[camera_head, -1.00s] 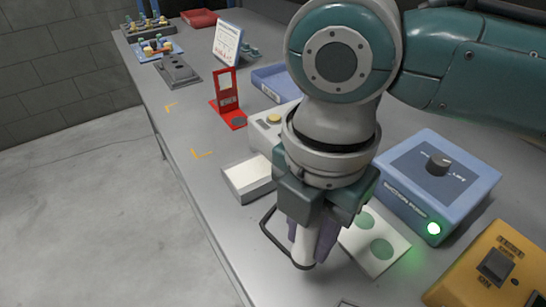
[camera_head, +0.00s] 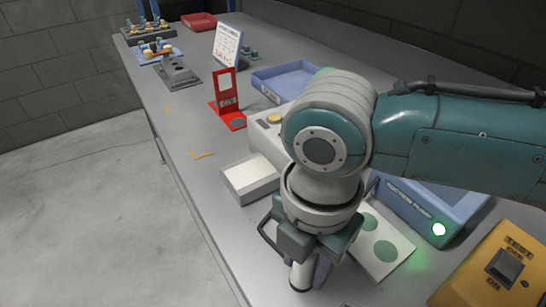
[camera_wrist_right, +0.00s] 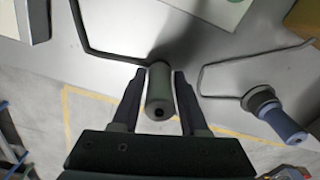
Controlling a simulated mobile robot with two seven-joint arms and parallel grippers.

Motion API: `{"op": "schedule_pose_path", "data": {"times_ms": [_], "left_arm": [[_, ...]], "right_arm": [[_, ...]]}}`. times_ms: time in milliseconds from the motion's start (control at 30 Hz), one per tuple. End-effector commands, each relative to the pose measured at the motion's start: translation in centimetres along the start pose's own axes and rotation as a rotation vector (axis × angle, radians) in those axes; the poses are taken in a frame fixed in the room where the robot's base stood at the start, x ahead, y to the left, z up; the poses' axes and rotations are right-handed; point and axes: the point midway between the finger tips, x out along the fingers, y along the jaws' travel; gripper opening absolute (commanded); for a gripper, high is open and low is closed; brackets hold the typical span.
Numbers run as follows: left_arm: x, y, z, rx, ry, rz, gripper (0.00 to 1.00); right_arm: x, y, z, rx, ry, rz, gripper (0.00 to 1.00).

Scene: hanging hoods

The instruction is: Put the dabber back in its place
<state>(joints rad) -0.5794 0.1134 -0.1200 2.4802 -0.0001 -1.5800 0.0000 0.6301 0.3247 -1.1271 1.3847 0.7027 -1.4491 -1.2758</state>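My right gripper (camera_head: 306,268) points down at the bench's front edge. It is shut on the dabber, whose pale cylindrical handle (camera_head: 301,277) stands between the fingers. In the right wrist view the handle (camera_wrist_right: 160,92) looks grey-green, with one finger of the right gripper (camera_wrist_right: 159,88) on each side. A dark bent-wire frame (camera_head: 264,237) lies beside the gripper. In the right wrist view the wire (camera_wrist_right: 90,47) runs up to the handle; I cannot tell whether the handle is inside it. The dabber's far end is hidden. My left gripper is not in view.
A blue-handled tool (camera_wrist_right: 284,122) sits at a second wire frame (camera_wrist_right: 204,82). Near the gripper are a white open box (camera_head: 250,180), a card with green discs (camera_head: 385,245), a blue unit with a lit green lamp (camera_head: 425,205) and a yellow switch box (camera_head: 500,275). Floor lies beyond the bench edge.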

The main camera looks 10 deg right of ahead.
Motion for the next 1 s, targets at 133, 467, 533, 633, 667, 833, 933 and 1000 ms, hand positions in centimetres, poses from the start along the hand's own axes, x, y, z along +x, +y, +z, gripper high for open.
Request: {"op": "schedule_pose_path", "data": {"times_ms": [133, 467, 533, 633, 667, 833, 933, 1000], "left_arm": [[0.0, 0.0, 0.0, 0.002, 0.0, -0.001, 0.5], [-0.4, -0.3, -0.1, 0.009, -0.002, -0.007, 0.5], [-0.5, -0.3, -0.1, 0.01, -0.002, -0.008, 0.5], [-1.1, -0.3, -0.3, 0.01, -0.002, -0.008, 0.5], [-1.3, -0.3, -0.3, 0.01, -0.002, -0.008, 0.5], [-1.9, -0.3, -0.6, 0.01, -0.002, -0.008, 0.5], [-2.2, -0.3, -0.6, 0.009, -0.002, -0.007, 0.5], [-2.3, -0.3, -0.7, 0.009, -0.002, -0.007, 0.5]], "right_arm": [[0.0, 0.0, 0.0, 0.0, 0.0, 0.0, 0.62], [-0.6, 0.0, 0.0, 0.0, 0.0, 0.001, 0.64], [-1.4, 0.1, 0.0, -0.001, 0.001, 0.004, 0.64], [-3.3, 0.1, 0.1, -0.001, -0.001, 0.004, 0.64], [-4.0, 0.1, 0.1, -0.001, -0.001, 0.005, 0.64], [-8.0, 0.1, 0.0, -0.001, 0.0, 0.005, 0.64], [-9.9, 0.1, 0.0, -0.002, 0.0, 0.004, 0.64], [-10.9, 0.1, 0.0, -0.001, 0.0, 0.004, 0.64]]}}
